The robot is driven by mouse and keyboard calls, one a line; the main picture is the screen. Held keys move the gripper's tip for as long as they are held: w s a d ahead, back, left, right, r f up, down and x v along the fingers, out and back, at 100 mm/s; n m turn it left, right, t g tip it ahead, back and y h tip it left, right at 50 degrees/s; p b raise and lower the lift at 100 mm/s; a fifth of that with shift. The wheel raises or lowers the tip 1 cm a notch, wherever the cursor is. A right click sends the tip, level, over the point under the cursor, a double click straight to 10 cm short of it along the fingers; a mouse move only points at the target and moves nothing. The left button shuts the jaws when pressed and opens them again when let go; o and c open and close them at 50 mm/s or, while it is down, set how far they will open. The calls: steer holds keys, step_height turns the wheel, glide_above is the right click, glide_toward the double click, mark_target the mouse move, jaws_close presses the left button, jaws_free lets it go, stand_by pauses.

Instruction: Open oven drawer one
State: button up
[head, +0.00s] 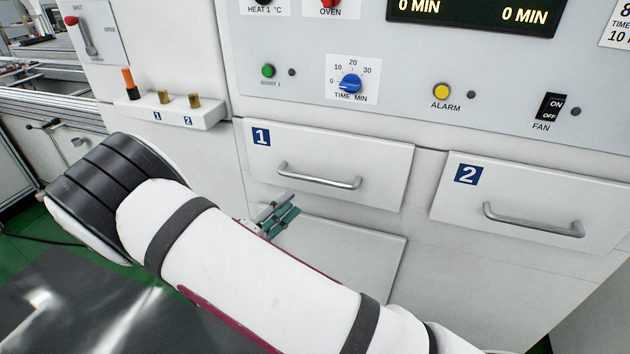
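Oven drawer one (350,155) is a white front panel with a blue "1" label and a metal bar handle (319,178). It looks shut, flush with the oven face. My gripper (287,217) shows in part beyond my white arm, with teal finger pads, just below and left of the drawer one handle. It appears apart from the handle. My arm hides the rest of the gripper, and I cannot tell how far its fingers are apart.
Drawer two (545,195) with its own handle is shut at the right. Above is the control panel with a blue timer knob (351,84), a yellow alarm button (442,91) and a fan switch (550,108). A small shelf (165,112) with pegs juts out at the left.

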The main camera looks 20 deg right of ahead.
mark_target(315, 180)
steer(key=x, duration=1)
steer(key=shift+w+d, duration=0.15)
steer(key=shift+d, duration=0.15)
steer(key=shift+c, duration=0.2)
jaws_close()
